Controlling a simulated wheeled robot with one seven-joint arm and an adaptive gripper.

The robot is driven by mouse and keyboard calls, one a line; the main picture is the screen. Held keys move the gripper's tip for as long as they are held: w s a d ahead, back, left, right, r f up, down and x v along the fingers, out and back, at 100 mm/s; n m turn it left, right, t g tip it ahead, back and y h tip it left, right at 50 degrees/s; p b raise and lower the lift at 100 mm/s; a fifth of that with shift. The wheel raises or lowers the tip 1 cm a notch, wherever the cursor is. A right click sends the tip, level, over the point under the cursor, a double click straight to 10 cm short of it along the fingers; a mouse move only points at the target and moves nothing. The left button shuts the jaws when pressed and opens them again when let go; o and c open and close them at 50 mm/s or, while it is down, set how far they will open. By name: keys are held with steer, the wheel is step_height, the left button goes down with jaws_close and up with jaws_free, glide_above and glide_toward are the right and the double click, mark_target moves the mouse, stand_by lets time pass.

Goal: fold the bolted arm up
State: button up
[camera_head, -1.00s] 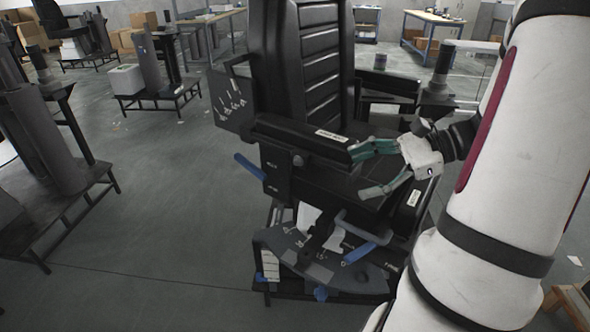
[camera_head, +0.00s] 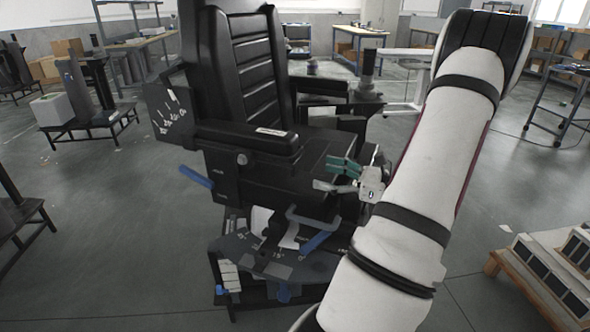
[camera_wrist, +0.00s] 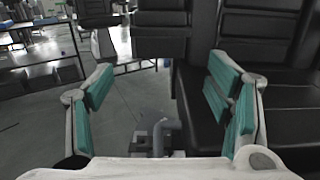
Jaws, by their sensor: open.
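A black seat with a tall ribbed backrest (camera_head: 245,65) stands in the head view. Its near armrest (camera_head: 240,136) lies level along the seat's near side, with a white label at its front end. The far armrest (camera_head: 318,86) is also level. I cannot tell from the picture which one is bolted. My gripper (camera_head: 335,177) is open and empty, over the front of the seat cushion, right of and apart from the near armrest's front end. In the wrist view its teal-padded fingers (camera_wrist: 163,90) are spread wide, with the black cushion (camera_wrist: 275,115) at the right.
Blue levers (camera_head: 196,176) and a grey bent handle (camera_head: 305,215) stick out below the cushion. A pallet with panelled boxes (camera_head: 560,262) stands at the lower right. Workbenches (camera_head: 355,45) stand at the back.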

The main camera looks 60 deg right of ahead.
mark_target(299, 168)
steer(key=w, duration=0.2)
steer(key=w+a, duration=0.1)
steer(key=w, duration=0.5)
steer(key=shift+w+a+b, duration=0.15)
steer(key=shift+a+b, duration=0.1)
steer(key=shift+b, duration=0.05)
